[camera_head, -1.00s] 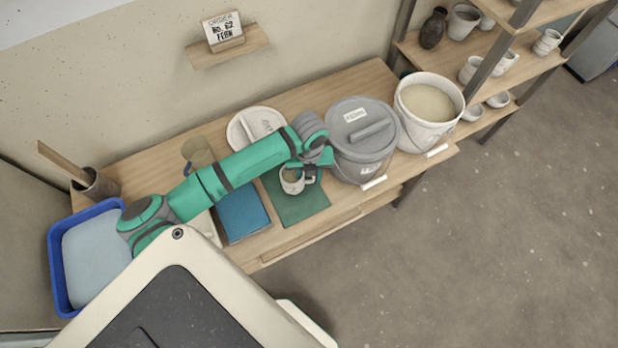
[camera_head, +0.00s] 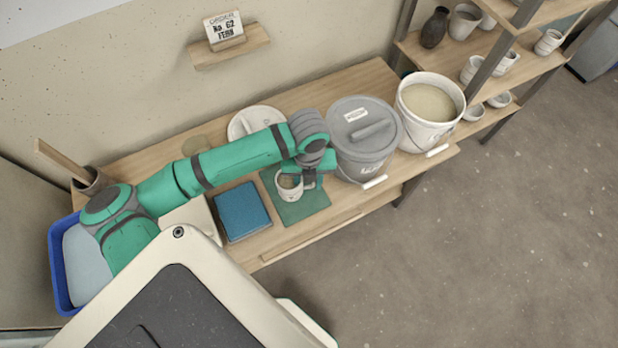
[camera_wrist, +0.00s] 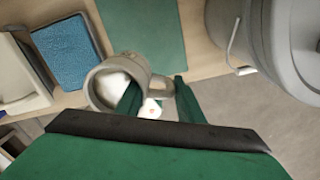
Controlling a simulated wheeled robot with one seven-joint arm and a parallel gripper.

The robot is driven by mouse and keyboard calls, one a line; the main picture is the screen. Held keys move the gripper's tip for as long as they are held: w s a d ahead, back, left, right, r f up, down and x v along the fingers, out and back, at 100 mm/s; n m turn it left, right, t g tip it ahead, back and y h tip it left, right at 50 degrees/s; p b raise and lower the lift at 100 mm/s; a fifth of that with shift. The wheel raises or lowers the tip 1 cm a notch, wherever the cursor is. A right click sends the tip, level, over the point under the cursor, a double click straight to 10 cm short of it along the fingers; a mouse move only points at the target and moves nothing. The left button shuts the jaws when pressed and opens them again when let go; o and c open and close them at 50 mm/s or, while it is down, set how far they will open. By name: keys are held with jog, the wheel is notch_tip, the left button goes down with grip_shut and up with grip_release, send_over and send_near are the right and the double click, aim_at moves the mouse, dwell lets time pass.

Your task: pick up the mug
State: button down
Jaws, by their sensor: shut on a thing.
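The pale grey mug (camera_head: 289,189) shows above the green mat (camera_head: 309,207), beside my gripper (camera_head: 304,179). The wrist view shows its round rim and whitish inside (camera_wrist: 104,80) and its handle at the right. My gripper (camera_wrist: 158,92) is shut on the mug at its handle side, with one green finger over the mug's opening and the other past the handle. The exact contact is hidden. I cannot tell how much space is under the mug.
A lidded grey bucket (camera_head: 362,150) stands close right of my gripper, with an open white bucket (camera_head: 440,132) beyond it. A blue pad (camera_head: 242,211) lies left of the mat. A white plate (camera_head: 240,124) is behind my arm. A blue tub (camera_head: 60,270) stands far left.

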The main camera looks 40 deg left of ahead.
jog(key=s+d+r, duration=0.3)
jog(key=s+d, duration=0.2)
jog(key=s, duration=0.1)
jog(key=shift+s+r, duration=0.3)
jog(key=shift+s, duration=0.05)
dwell(0.3)
jog(key=shift+s, duration=0.1)
dwell(1.1)
jog(key=shift+d, duration=0.1)
dwell(0.4)
